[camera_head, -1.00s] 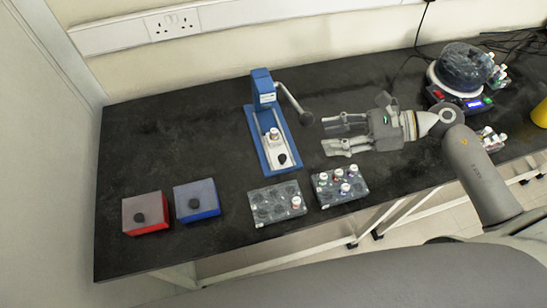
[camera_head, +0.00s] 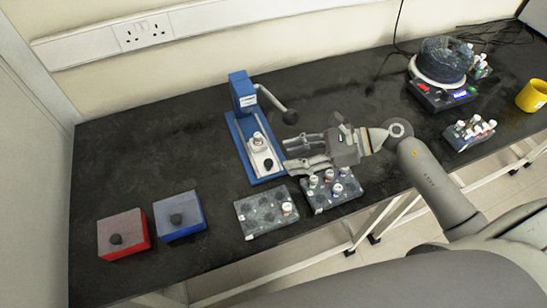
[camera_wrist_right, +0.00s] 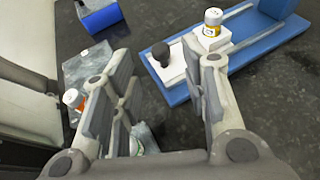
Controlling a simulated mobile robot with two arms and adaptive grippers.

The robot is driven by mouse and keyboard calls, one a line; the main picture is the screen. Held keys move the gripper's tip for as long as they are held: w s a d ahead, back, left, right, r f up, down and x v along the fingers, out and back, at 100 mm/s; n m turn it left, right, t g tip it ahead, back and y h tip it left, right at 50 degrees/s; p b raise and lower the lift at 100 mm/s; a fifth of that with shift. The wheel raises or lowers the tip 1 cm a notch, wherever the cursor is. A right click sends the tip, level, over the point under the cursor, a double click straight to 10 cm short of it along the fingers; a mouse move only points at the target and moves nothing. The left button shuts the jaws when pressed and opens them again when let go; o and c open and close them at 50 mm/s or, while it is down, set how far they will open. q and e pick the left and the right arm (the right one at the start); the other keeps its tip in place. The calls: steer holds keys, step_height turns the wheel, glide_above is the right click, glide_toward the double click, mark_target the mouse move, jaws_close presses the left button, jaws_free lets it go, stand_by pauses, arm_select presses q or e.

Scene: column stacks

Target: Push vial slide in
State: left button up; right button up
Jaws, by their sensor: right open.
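The blue crimping press (camera_head: 240,95) stands on the black bench with its lever to the right. Its white vial slide (camera_head: 262,158) sits pulled out toward the front of the blue base, with a black knob (camera_head: 268,163) at its front end. A small capped vial (camera_head: 257,139) stands upright on the slide. In the right wrist view the vial (camera_wrist_right: 213,20), the slide (camera_wrist_right: 170,72) and the knob (camera_wrist_right: 160,53) show beyond the fingers. My right gripper (camera_head: 286,156) is open and empty, just right of the slide; I see no contact. My left gripper is not in view.
Two grey vial racks (camera_head: 265,215) (camera_head: 328,192) stand in front of the press, the right one close under my gripper. A red box (camera_head: 137,236) and a blue box (camera_head: 180,217) are at front left. The bench left of the press is clear.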

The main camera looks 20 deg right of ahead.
mark_target(271, 161)
steer(key=p+x, duration=0.1)
steer(key=x, duration=0.5)
steer(key=shift+c, duration=0.5)
jaws_close()
